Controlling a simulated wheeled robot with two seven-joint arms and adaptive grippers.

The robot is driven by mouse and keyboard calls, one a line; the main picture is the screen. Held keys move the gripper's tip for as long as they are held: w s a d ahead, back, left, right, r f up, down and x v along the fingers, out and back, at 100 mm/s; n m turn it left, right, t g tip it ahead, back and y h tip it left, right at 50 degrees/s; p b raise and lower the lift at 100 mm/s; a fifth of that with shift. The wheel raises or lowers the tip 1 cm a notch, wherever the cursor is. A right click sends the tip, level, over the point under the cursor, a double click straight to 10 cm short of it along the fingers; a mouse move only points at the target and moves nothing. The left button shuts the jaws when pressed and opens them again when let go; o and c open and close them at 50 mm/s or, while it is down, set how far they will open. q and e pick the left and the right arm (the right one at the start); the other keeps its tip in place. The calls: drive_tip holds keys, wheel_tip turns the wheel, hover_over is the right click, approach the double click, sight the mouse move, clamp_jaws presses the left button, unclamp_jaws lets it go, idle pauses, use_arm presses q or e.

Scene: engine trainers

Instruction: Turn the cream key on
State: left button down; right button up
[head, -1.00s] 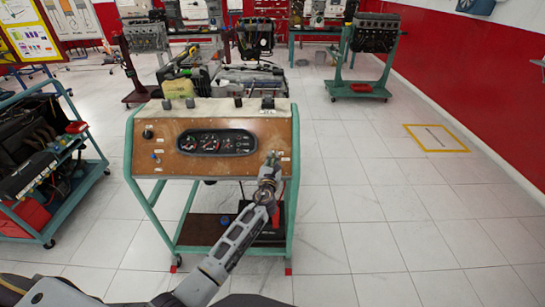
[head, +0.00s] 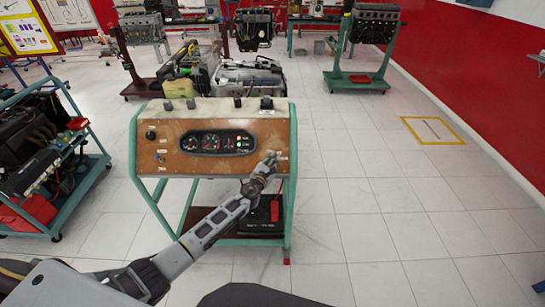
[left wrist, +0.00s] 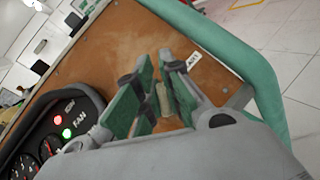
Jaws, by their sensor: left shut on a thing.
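The cream key (left wrist: 163,99) shows in the left wrist view as a small pale piece between the green finger pads, on the brown panel (left wrist: 112,55). In the head view the key is hidden by my left gripper (head: 270,160), which is at the right end of the panel. In the left wrist view my left gripper (left wrist: 157,92) is shut on the key, its two fingers on either side of it. The gauge cluster (head: 217,142) left of the gripper has lit lamps; a red lamp (left wrist: 58,120) and a green lamp (left wrist: 66,133) glow. My right gripper is out of view.
The panel sits on a green frame stand (head: 135,150) with a black battery (head: 258,215) low down. A cart with engine parts (head: 40,170) stands at the left. Engine trainers stand behind. The tiled floor (head: 400,215) at the right is clear.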

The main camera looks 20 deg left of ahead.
use_arm(q)
drive_tip(key=shift+m+h+p, duration=0.4)
drive_tip(key=shift+m+p, duration=0.1)
drive_tip(key=shift+m, duration=0.2)
drive_tip(key=shift+g, duration=0.3)
drive_tip(key=c, duration=1.6)
unclamp_jaws()
drive_tip(key=shift+o, duration=0.2)
drive_tip(key=s+a+r, duration=0.1)
drive_tip(key=s+a, duration=0.1)
drive_tip(key=s, duration=0.9)
drive_tip(key=shift+s+r, duration=0.2)
drive_tip(key=shift+s, duration=0.15)
